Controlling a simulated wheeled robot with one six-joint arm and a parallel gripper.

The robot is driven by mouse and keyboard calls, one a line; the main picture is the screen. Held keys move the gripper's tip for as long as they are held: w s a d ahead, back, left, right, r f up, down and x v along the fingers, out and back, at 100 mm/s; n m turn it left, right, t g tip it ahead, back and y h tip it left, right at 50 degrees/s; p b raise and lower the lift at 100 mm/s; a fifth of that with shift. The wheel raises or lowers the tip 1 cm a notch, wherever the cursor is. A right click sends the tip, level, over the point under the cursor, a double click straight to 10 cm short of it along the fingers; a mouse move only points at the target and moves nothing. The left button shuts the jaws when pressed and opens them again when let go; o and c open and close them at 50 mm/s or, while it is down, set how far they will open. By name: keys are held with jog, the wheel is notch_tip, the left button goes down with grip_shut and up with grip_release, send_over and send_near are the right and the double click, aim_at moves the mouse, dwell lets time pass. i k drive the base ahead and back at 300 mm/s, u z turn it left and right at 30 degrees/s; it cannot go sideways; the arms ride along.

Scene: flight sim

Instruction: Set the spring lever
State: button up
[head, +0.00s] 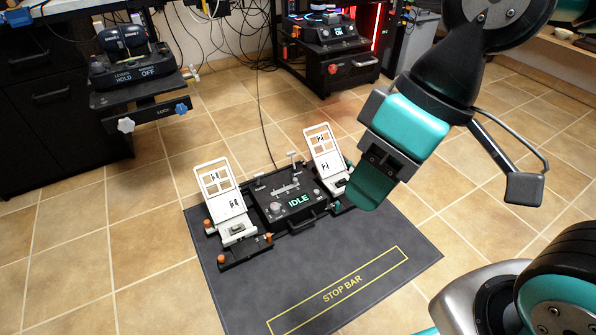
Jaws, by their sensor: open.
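A rudder pedal unit stands on a dark mat, with a black centre box (290,198) between two white pedals. The box shows "IDLE" in green and carries a scale with a small slider. A small pale lever (291,156) sticks up at the box's back edge; I cannot tell for sure that it is the spring lever. My gripper (368,192) is open and empty, pointing down in front of and above the right pedal (324,150). It is seen nearly side-on and hides part of that pedal's right side. The left pedal (219,187) is clear of my arm.
The mat (234,285) has a yellow "STOP BAR" outline in front of the pedals. A desk with a throttle unit (132,62) is at the back left, with clamp knobs below. A black rig (325,55) stands at the back. A thin cable runs behind the pedals. Tiled floor is free around the mat.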

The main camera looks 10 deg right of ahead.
aim_at(291, 154)
jog(key=z, duration=0.3)
jog(key=i, duration=1.25)
jog(key=u, duration=0.45)
